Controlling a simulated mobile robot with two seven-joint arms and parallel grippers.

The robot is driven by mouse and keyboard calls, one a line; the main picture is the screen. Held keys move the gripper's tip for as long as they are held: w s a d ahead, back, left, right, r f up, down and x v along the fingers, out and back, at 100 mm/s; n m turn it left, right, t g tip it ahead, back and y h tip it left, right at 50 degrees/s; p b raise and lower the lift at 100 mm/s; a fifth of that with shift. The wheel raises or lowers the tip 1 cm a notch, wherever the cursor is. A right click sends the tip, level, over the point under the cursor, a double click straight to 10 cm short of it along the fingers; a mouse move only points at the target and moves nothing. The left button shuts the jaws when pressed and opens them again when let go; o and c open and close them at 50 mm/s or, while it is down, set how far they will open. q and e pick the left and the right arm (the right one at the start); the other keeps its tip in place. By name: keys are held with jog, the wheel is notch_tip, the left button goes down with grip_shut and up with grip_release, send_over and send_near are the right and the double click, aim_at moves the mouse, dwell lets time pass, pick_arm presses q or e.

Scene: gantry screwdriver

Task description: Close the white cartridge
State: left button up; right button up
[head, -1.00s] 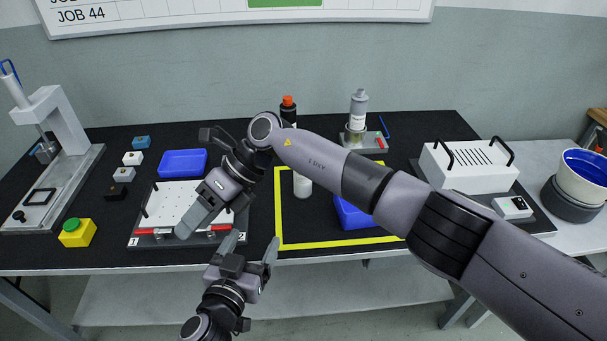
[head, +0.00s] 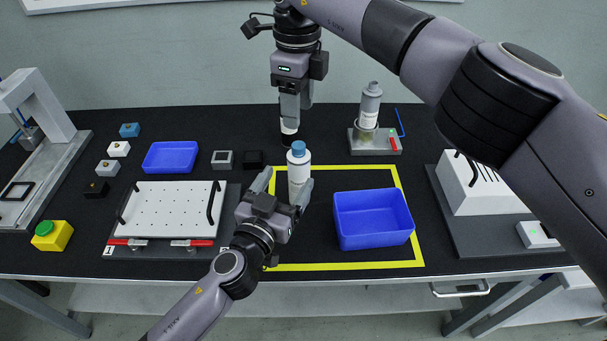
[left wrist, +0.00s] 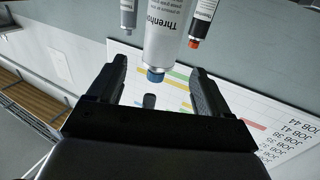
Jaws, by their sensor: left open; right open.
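The white cartridge (head: 300,178) stands upright inside the yellow-taped area, with a blue cap (head: 298,147) on its top. It also shows upside down in the left wrist view (left wrist: 168,35), cap between the fingers' outlines. My left gripper (head: 284,187) is open in front of the cartridge; whether the fingers reach around it I cannot tell. My right gripper (head: 295,112) is open, pointing down behind the white cartridge at the black bottle (head: 288,133). The gripper hides that bottle's top in the head view; its orange cap (left wrist: 193,43) shows in the left wrist view.
A blue bin (head: 372,218) stands right of the cartridge. A grey cartridge (head: 370,103) stands in a holder behind. A white perforated plate with handles (head: 168,213), a blue tray (head: 171,157) and several small blocks lie left. A white box (head: 470,185) stands right.

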aim_at(294, 169)
jog(key=shift+s, duration=0.1)
pick_arm(q)
jog(key=shift+x, duration=3.5)
grip_shut()
pick_arm(e)
jog(key=n, duration=0.4)
jog(key=shift+n, duration=0.3)
jog(key=n, duration=0.4)
jog(key=shift+n, duration=0.3)
